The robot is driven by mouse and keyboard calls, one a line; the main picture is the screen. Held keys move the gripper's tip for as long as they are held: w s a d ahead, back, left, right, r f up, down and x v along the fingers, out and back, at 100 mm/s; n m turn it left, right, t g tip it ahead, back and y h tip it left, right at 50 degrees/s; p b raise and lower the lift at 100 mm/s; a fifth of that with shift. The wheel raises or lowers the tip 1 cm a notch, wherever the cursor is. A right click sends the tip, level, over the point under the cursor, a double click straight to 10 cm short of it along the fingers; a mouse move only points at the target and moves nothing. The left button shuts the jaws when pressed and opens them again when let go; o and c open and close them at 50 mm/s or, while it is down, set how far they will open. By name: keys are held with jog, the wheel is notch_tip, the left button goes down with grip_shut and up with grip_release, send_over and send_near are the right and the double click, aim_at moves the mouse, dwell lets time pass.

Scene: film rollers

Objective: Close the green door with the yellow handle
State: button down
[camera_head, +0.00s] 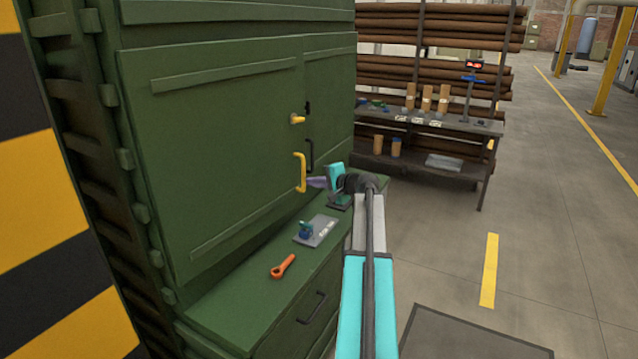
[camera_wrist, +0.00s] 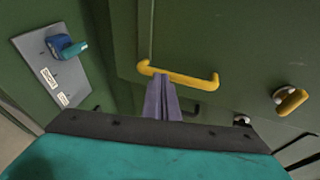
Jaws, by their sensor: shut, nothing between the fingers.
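The green door (camera_head: 220,150) is the left door of a tall green cabinet and also fills much of the wrist view (camera_wrist: 225,40). Its yellow handle (camera_head: 301,172) is a bar near the free edge; it also shows in the wrist view (camera_wrist: 190,80). A yellow knob (camera_head: 297,119) sits above the handle. The door looks close to its frame, but I cannot tell whether it is fully flush. My gripper (camera_head: 316,182) is at the handle, its purple fingers (camera_wrist: 158,88) shut and empty. The fingertips meet or overlap the bar in view; contact is unclear.
The cabinet ledge (camera_head: 235,290) below the door holds an orange wrench (camera_head: 283,267) and a grey plate with a blue part (camera_head: 314,232). A neighbouring door has a black handle (camera_head: 310,155). A workbench (camera_head: 440,122) stands behind right. Open floor lies to the right.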

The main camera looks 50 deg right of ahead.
jog(key=shift+w, duration=0.3)
jog(key=shift+w, duration=0.1)
